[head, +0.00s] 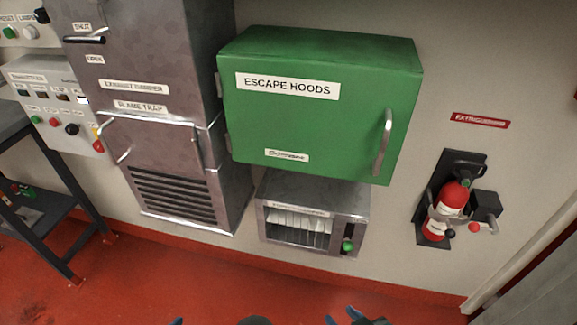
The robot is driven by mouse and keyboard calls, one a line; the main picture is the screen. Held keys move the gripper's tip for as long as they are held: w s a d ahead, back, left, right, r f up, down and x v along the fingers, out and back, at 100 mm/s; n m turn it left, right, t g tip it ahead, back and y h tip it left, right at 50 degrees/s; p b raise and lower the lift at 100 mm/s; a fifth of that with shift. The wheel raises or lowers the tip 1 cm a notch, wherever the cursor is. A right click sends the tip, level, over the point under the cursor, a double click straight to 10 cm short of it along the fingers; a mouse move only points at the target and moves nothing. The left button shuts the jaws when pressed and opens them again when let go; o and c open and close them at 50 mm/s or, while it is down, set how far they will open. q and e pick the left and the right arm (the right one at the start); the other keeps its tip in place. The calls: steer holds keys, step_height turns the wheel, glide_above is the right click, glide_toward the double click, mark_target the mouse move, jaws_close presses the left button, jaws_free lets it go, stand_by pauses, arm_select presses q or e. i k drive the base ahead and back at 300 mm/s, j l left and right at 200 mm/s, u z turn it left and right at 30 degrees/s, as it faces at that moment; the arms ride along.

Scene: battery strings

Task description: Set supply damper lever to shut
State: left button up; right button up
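A low grey louvred box (362,200) is on the wall under the green cabinet. A lever with a green knob (348,245) sits in a dark slot at its right, with the knob near the slot's lower end. Its label is too small to read, so I cannot confirm it is the supply damper. The exhaust damper (150,65) at upper left has its own black-gripped lever (85,39) beside SHUT and OPEN labels. My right gripper (343,317) shows at the bottom edge, fingertips apart, below the box and touching nothing. Only a tip of my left gripper (178,321) shows.
The green escape hoods cabinet (330,125) juts out above the box. A fire extinguisher (444,212) hangs at right. A flame trap (160,150) stands left, with a control panel (55,110) and dark rack (50,215) beyond. The red floor in front is clear.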

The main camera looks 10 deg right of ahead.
mark_target(348, 246)
steer(key=z, duration=0.75)
